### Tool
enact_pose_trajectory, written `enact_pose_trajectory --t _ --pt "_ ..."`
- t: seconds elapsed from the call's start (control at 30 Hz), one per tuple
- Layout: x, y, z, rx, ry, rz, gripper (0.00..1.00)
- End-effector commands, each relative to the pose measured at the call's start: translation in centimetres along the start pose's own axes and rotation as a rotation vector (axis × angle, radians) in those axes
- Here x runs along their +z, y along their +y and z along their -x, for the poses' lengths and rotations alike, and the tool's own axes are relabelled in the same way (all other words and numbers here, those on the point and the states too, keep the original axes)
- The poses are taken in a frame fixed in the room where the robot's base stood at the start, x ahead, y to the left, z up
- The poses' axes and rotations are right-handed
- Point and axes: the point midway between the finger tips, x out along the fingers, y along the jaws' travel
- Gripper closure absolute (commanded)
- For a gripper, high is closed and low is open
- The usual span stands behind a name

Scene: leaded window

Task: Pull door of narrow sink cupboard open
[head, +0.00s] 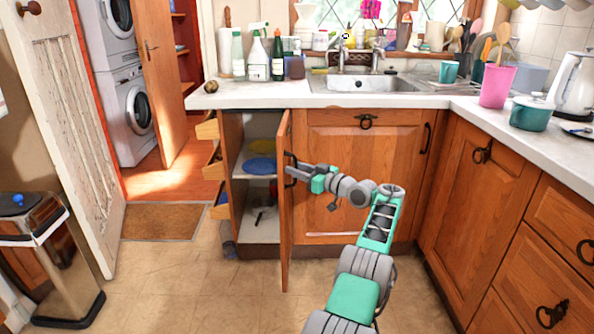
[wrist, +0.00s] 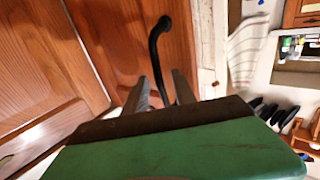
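The narrow sink cupboard's wooden door (head: 284,215) stands swung well out, seen nearly edge-on in the head view. It also fills the left of the wrist view (wrist: 45,60). Its dark curved handle (wrist: 155,45) is on the door's right-hand face in the head view. My gripper (head: 294,170) is at this handle. In the wrist view my gripper's two grey fingers (wrist: 160,88) stand either side of the handle, with narrow gaps seeming to show beside it. The cupboard interior (head: 262,205) is exposed, with a blue plate (head: 259,165) on its shelf.
A wider closed sink cupboard door (head: 355,195) is behind my arm. Pulled-out small drawers (head: 210,170) sit left of the opening. The counter (head: 270,95) with bottles and the sink (head: 362,83) is above. Open floor (head: 190,285) lies to the left; a bin (head: 45,260) stands farther left.

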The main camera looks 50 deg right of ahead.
Motion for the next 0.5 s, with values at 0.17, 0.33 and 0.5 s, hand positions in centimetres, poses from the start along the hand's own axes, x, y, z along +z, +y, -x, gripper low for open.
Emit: enact_pose_trajectory --t 0.17,0.33,0.5 --pt "-0.2 0.1 1.2 0.002 -0.001 0.0 0.68" --pt "-0.3 0.1 4.5 0.004 -0.001 -0.001 0.68" --pt "0.8 0.2 6.1 0.0 0.003 0.004 0.68"
